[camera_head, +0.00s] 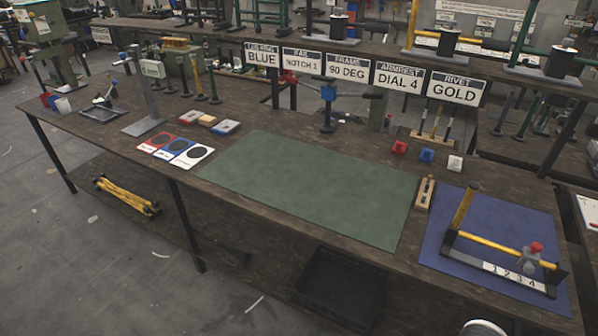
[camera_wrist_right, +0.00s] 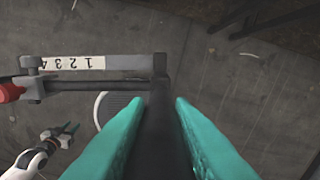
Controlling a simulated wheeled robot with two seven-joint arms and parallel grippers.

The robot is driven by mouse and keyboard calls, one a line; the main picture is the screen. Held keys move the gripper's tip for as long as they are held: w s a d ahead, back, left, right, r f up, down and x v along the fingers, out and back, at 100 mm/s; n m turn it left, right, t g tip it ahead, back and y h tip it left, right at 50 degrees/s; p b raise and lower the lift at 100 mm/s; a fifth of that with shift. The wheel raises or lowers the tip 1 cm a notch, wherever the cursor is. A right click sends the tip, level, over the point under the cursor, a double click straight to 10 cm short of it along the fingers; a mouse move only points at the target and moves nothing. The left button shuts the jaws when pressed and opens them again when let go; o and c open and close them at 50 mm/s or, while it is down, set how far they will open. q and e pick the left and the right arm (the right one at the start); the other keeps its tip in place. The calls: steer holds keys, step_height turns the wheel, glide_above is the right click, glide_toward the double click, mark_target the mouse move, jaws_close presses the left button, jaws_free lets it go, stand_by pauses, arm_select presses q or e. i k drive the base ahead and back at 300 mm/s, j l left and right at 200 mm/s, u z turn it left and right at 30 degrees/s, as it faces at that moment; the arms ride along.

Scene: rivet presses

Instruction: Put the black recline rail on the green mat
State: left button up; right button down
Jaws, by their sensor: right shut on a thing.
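The green mat (camera_head: 305,185) lies bare in the middle of the bench in the head view. In the right wrist view, my right gripper (camera_wrist_right: 160,108) has its teal fingers shut on the dark bar of the black recline rail (camera_wrist_right: 108,64). The rail has a cross-bar with an upside-down 1 2 3 4 label and a red knob at the left. Grey floor shows behind it. My right gripper and this rail are not in the head view. My left gripper (camera_wrist_right: 62,132) shows small at the lower left of the wrist view, its fingers apart and empty.
A yellow-and-black rail (camera_head: 500,250) with a 1 2 3 4 label stands on the blue mat (camera_head: 455,215). A small wooden block (camera_head: 425,194) lies between the mats. Coloured cards (camera_head: 176,149) lie left of the green mat. Signs (camera_head: 367,73) hang behind it.

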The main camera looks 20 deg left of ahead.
mark_target(309, 173)
steer(key=i+j, duration=0.15)
steer(key=j, duration=0.45)
steer(key=i+j+z, duration=0.1)
steer(key=j, duration=0.55)
steer(key=i+j, duration=0.2)
steer(key=j, duration=0.45)
steer(key=i+j+z, duration=0.1)
steer(key=j, duration=0.5)
steer(key=i+j+z, duration=0.1)
steer(key=j, duration=0.55)
steer(key=i+j, duration=0.15)
steer(key=j, duration=0.5)
